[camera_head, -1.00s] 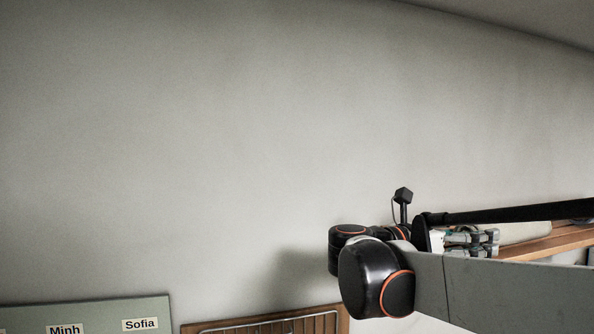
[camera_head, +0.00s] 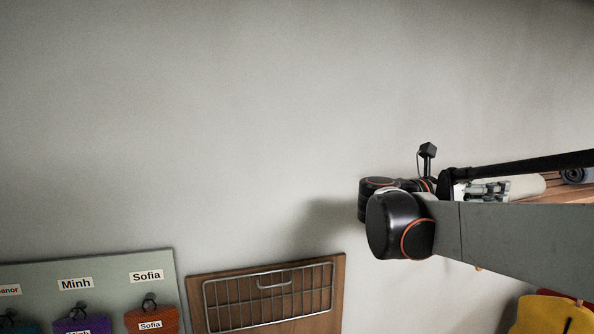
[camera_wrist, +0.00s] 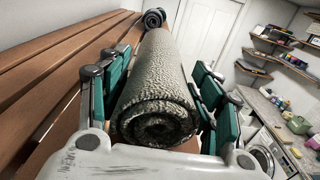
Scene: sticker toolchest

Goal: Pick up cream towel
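The cream towel is a thick roll with a spiral end; in the wrist view the towel (camera_wrist: 158,85) lies lengthwise ahead of my gripper (camera_wrist: 160,72). My gripper looks open, with one green-padded finger on each side of the roll's near end. I cannot tell whether either pad touches it. In the head view the towel (camera_head: 527,187) shows pale on the wooden shelf, just right of my gripper (camera_head: 492,188), partly hidden by my arm.
A dark blue-grey roll (camera_wrist: 153,18) stands beyond the towel on the slatted wooden shelf (camera_wrist: 62,50); it also shows in the head view (camera_head: 574,176). Below are a wire rack (camera_head: 270,297) and a name board (camera_head: 110,268). Yellow cloth (camera_head: 550,315) hangs lower right.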

